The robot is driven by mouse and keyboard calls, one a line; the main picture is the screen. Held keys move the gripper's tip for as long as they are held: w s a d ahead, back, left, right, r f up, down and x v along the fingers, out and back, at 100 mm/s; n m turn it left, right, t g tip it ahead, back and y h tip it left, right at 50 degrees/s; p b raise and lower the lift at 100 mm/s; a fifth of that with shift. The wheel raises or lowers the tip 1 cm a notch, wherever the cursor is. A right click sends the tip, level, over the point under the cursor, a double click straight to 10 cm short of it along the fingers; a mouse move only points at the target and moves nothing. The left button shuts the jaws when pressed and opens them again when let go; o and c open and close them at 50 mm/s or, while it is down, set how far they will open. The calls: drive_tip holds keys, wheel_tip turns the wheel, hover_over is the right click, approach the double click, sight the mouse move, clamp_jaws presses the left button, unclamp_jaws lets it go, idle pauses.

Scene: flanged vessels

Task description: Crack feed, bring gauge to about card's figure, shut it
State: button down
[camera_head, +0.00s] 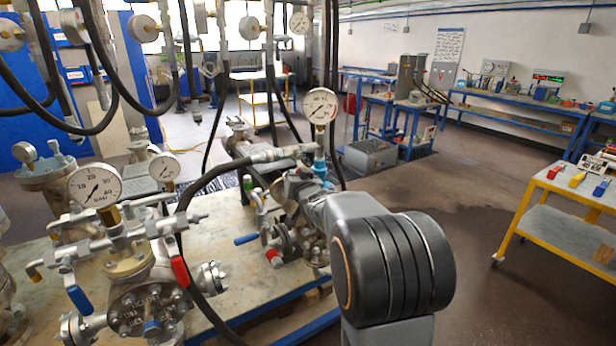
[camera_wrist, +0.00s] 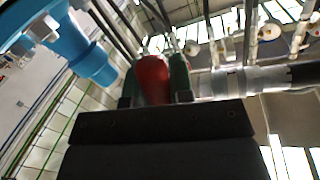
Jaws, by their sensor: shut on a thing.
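My gripper (camera_wrist: 155,92) is shut on a red handle (camera_wrist: 153,76) in the wrist view, with a dark green finger on each side. In the head view my arm hides the gripper and that handle. A round white gauge (camera_head: 321,106) stands upright above a blue fitting (camera_head: 320,167) at the vessel beyond my arm. Its needle is too small to read surely. A large blue fitting (camera_wrist: 95,62) shows left of the gripper in the wrist view. A hose end (camera_head: 285,153) joins near the gauge. I cannot tell which paper is the card.
A nearer vessel (camera_head: 150,300) at lower left carries a gauge (camera_head: 95,186), a red lever (camera_head: 180,271) and blue levers. Black hoses hang at left. A yellow-framed cart (camera_head: 540,222) stands right. Floor between cart and vessels is clear. A printed sheet (camera_head: 449,45) hangs on the back wall.

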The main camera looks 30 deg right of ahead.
drive_tip(key=c, duration=1)
unclamp_jaws()
drive_tip(key=s+a+b, duration=0.1)
drive_tip(key=s+a, duration=0.1)
drive_tip(key=s, duration=1.1)
drive_tip(key=shift+s+r, duration=0.35)
drive_tip(key=shift+a, duration=0.1)
